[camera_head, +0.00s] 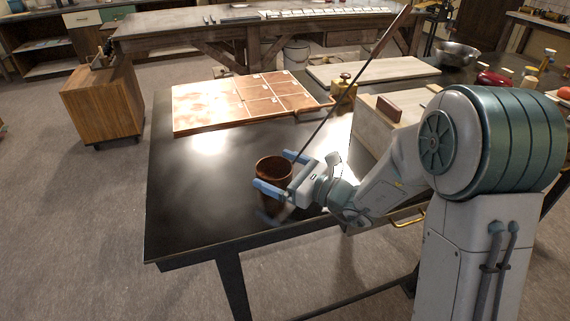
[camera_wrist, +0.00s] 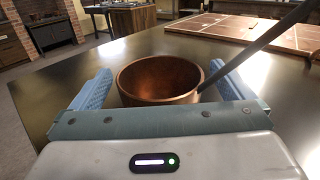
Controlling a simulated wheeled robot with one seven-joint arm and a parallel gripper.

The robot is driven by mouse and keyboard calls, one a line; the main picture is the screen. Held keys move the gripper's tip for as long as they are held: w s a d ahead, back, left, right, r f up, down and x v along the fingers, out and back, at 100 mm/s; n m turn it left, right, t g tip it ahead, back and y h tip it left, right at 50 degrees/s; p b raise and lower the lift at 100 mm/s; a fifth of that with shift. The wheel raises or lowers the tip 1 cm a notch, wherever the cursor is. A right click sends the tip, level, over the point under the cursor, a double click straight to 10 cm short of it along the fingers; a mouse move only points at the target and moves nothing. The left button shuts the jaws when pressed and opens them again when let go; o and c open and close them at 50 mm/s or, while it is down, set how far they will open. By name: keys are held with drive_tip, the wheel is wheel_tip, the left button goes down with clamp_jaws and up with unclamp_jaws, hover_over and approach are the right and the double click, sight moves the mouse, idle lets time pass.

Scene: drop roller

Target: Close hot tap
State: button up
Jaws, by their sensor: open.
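No hot tap can be made out in either view. My gripper (camera_head: 281,171) is low over the near part of the dark table, its two blue fingers apart. A round copper-brown cup (camera_head: 272,181) stands between the fingers; its open rim also shows in the wrist view (camera_wrist: 160,96). The fingers lie on either side of the cup, and I cannot tell whether they touch it. A long thin dark rod (camera_head: 350,92) slants down from the upper right to the cup's right side. It shows in the wrist view (camera_wrist: 262,40) too; its lower end is unclear.
The dark table (camera_head: 190,215) is bare to the left of the cup. A copper-coloured tiled panel (camera_head: 215,107) lies at its far side. A small brass object (camera_head: 342,87), a pale box (camera_head: 375,122) and a metal bowl (camera_head: 457,54) stand to the right. A wooden cabinet (camera_head: 102,103) stands apart at left.

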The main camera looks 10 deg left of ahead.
drive_tip(key=shift+a, duration=0.1)
drive_tip(key=shift+c, duration=0.3)
drive_tip(key=c, duration=1.4)
drive_tip(key=shift+r, duration=0.1)
